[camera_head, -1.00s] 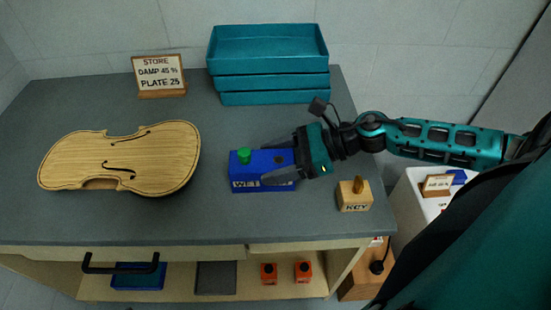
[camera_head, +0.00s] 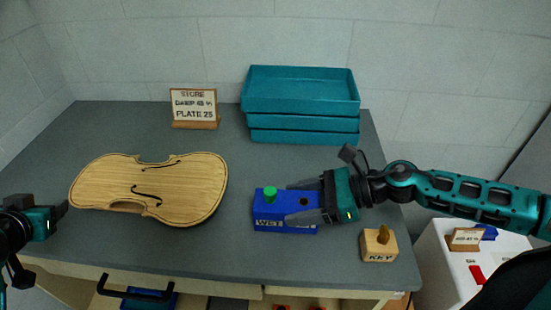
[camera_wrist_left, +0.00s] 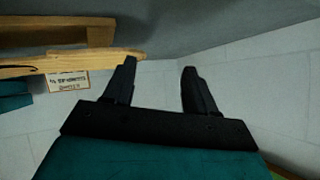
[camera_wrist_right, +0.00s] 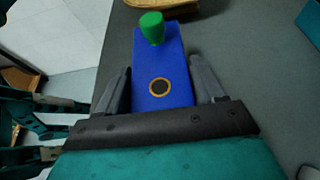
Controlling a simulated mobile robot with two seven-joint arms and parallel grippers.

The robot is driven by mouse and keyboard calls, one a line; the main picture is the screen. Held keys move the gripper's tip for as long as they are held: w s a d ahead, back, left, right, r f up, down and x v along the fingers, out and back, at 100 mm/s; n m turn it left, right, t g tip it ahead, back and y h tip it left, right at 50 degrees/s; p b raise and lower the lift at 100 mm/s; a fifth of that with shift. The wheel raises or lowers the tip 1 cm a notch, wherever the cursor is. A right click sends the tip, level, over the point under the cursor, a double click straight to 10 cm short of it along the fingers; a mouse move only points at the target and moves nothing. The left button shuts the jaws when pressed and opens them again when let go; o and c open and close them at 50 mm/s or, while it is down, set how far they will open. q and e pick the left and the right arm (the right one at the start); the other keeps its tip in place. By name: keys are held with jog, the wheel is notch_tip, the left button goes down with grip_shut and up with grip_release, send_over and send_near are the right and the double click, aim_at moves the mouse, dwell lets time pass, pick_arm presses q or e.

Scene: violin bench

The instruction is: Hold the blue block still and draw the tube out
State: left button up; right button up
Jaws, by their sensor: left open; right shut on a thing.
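The blue block (camera_head: 265,212) stands on the grey bench, with partly covered lettering on its front face. A green-topped tube (camera_head: 270,192) sits in its left end; it also shows in the right wrist view (camera_wrist_right: 152,27). An empty round hole (camera_wrist_right: 160,87) is in the block's top nearer my gripper. My right gripper (camera_head: 296,200) is shut on the block, one finger along each long side. My left gripper (camera_head: 62,212) is open and empty at the bench's left edge, far from the block; its spread fingers show in the left wrist view (camera_wrist_left: 157,75).
A violin plate (camera_head: 150,185) lies between my left gripper and the block. A wooden KEY block (camera_head: 378,245) with a peg stands right of the block. Stacked teal trays (camera_head: 302,95) and a store sign (camera_head: 194,108) stand behind. A black handle (camera_head: 136,290) is at the front.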

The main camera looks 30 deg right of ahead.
pick_arm(q)
jog(key=d+r+h, duration=0.1)
jog(key=d, duration=0.4)
jog(key=d+r+g+h, duration=0.1)
jog(key=d+r, duration=0.1)
jog(key=d, duration=0.3)
jog(key=d+r+g+h, duration=0.1)
jog(key=d, duration=0.5)
jog(key=shift+r+n+h, duration=0.25)
jog(key=shift+n+h, duration=0.05)
jog(key=shift+h, duration=0.1)
jog(key=s+d+r+g+h, duration=0.1)
jog(key=s+d+r, duration=0.15)
jog(key=d, duration=0.45)
jog(key=s+d+r+g+h, duration=0.1)
jog(key=s+d+r+g, duration=0.15)
jog(key=d, duration=0.35)
notch_tip(320, 180, up, 3)
jog(key=g+y, duration=0.2)
send_over(270, 191)
jog(key=w+a, duration=0.2)
jog(key=a, duration=0.1)
jog(key=s+d+y, duration=0.2)
jog(key=s+y, duration=0.2)
jog(key=s, duration=0.3)
jog(key=shift+t, duration=0.25)
jog(key=x, duration=1.1)
jog(key=shift+w+d+f, duration=0.1)
jog(key=shift+w+f, duration=0.2)
jog(key=shift+f, duration=0.05)
